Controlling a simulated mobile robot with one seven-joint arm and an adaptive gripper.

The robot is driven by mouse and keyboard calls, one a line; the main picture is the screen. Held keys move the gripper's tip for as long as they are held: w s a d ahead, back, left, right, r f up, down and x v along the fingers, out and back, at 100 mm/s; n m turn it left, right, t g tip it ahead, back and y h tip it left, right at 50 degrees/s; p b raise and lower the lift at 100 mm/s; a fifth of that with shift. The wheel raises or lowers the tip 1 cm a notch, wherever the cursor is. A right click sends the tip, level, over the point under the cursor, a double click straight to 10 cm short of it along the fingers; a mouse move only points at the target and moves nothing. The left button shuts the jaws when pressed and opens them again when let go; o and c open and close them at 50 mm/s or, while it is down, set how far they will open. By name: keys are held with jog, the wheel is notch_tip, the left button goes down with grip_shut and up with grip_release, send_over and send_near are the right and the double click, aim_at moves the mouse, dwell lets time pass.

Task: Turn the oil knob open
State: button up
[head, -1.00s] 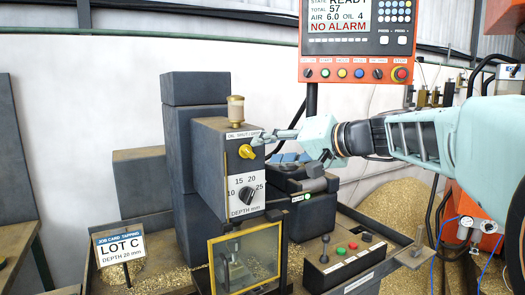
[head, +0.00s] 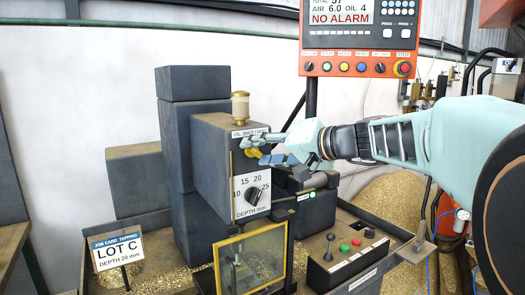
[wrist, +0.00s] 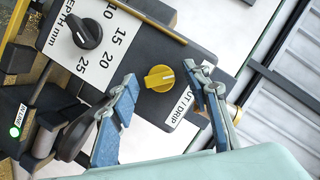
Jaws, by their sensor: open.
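The yellow oil knob (head: 252,152) is on the front of the dark drill head, under a label reading OIL SHUT / DRIP (head: 248,133). It is partly hidden by my gripper in the head view. In the wrist view the knob (wrist: 159,78) shows whole, with its raised grip bar lying roughly across the picture. My gripper (head: 264,148) is open, its two blue-padded fingers pointing at the knob. In the wrist view the gripper (wrist: 161,75) has one finger to each side of the knob, with gaps visible; I cannot tell whether its tips reach the knob's depth.
The black depth dial (head: 255,196) sits just below on a white scale, also close in the wrist view (wrist: 85,32). A yellow-framed guard (head: 252,262) stands under it. A brass oil cup (head: 240,106) is above. The control panel (head: 358,40) reads NO ALARM.

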jog(key=shift+c, duration=0.2)
jog(key=c, duration=1.1)
